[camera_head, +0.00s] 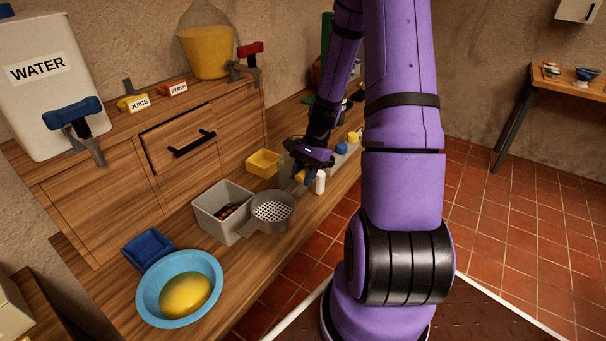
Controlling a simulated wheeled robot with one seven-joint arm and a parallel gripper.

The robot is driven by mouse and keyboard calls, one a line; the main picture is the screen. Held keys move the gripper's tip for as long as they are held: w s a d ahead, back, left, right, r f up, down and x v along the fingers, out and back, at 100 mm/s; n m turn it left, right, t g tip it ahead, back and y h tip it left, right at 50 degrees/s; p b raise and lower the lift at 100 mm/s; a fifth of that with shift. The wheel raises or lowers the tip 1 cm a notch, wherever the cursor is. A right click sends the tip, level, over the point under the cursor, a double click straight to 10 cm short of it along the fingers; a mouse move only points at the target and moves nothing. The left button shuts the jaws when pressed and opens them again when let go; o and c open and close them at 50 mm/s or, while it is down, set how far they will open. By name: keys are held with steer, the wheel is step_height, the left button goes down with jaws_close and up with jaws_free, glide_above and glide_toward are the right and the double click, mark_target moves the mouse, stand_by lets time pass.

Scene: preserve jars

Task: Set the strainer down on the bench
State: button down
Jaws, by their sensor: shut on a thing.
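The strainer (273,208) is a round grey-brown pan with a pale perforated bottom. It is roughly level at the right side of a grey bin (210,213), near the front edge of the wooden bench (226,266). My gripper (300,184) is at the strainer's far right side and shut on it. My arm and wrist hide most of the grip. I cannot tell whether the strainer's underside touches the bench or is slightly above it.
The grey bin holds small dark pieces. A yellow tray (263,162) stands behind, and a white bottle (320,182) is close right of my gripper. A light blue bowl (150,305) with a yellow thing and a dark blue tray (147,249) are nearer. Bare bench lies between bowl and strainer.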

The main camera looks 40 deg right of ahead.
steer(key=shift+f, duration=0.35)
steer(key=c, duration=0.8)
jaws_free()
